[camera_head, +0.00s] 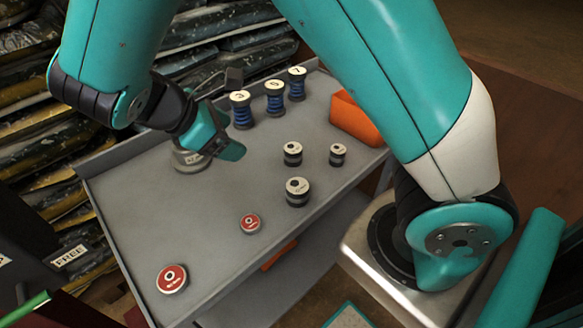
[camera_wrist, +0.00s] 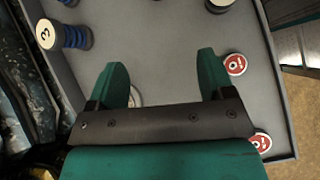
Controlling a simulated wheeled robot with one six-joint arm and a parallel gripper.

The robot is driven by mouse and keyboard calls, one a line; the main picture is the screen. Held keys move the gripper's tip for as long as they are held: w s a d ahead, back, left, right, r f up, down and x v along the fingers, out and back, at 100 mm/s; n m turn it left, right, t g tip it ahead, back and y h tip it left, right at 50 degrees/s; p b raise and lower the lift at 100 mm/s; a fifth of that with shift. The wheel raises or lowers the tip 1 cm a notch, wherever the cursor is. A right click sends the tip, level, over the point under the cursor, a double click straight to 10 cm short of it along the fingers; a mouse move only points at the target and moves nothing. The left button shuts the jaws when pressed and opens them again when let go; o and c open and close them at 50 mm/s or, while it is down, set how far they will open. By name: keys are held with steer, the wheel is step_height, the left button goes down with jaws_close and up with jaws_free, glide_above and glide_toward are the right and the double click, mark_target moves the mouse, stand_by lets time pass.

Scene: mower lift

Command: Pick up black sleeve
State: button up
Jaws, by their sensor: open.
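Three black cylinders with white labelled tops stand on the grey tray table: a larger front one (camera_head: 297,192), a rear one (camera_head: 292,154) and a small right one (camera_head: 337,155). I cannot tell which one is the black sleeve. A black cylinder also shows cut off at the top of the wrist view (camera_wrist: 219,5). My gripper (camera_head: 222,148) is open, left of these cylinders and above a grey round piece (camera_head: 190,162). In the wrist view, the fingers (camera_wrist: 163,62) are apart with bare table between them; a pale rim (camera_wrist: 135,97) shows beside the left finger.
Three blue coil spools (camera_head: 274,97) with numbered tops stand at the back. Two red-topped discs (camera_head: 250,223) (camera_head: 172,279) lie at the front. An orange bin (camera_head: 355,120) sits at the right edge. Raised rims border the table; its left middle is clear.

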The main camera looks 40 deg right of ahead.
steer(key=f+n+h+b, duration=0.1)
steer(key=f, duration=0.1)
steer(key=a+f+n+h, duration=0.1)
steer(key=f+h, duration=0.1)
steer(key=a+f+h+b, duration=0.1)
steer(key=h, duration=0.1)
steer(key=shift+s+f+n+b, duration=0.1)
steer(key=shift+f+n+b, duration=0.25)
steer(key=shift+f+n, duration=0.05)
steer(key=b, duration=0.1)
glide_toward(286, 154)
steer(key=x, duration=0.5)
steer(key=shift+r, duration=0.1)
steer(key=shift+x, duration=2.9)
steer(key=c, duration=1.3)
steer(key=shift+o, duration=0.2)
